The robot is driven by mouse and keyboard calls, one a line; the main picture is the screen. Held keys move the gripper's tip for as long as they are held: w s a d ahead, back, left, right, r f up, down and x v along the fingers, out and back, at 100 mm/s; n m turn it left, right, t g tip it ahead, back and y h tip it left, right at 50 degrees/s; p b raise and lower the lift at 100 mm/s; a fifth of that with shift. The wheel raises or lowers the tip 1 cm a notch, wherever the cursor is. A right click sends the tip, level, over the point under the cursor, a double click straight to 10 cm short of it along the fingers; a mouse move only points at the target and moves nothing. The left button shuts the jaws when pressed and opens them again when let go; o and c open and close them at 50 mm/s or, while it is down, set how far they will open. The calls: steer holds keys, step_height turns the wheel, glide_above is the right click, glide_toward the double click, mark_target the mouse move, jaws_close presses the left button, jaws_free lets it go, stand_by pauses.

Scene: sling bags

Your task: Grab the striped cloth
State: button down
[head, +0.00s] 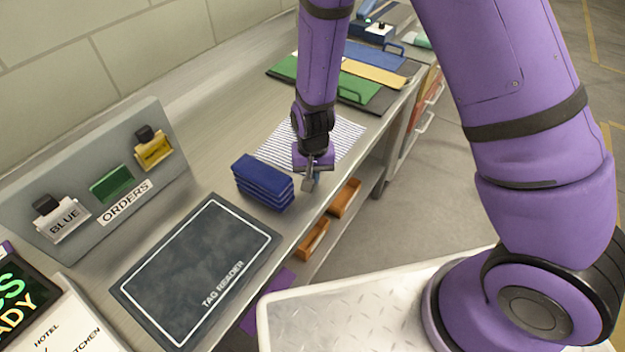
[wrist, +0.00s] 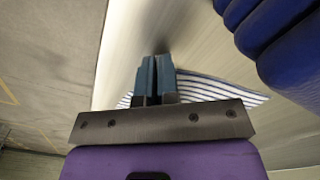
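The striped cloth (head: 343,138), white with thin dark blue lines, lies flat on the counter behind the blue stack. My gripper (head: 312,184) is over the cloth's near corner by the counter's front edge and hides part of it. In the wrist view my gripper's two blue-grey fingers (wrist: 156,66) are close together with only a thin dark gap. The striped cloth (wrist: 215,88) shows behind them on both sides. I see no cloth between the fingers, and whether they touch it is hidden.
A stack of folded blue items (head: 264,182) stands just left of my gripper and also shows in the wrist view (wrist: 282,38). A dark tag reader mat (head: 195,270) lies nearer. Green, yellow and blue flat pieces (head: 372,72) lie farther back. Orange bins (head: 345,198) sit below the counter.

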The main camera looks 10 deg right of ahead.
step_height(320, 180, up, 11)
stand_by(0.4)
steer(key=shift+r, duration=0.1)
step_height(320, 180, up, 27)
stand_by(0.8)
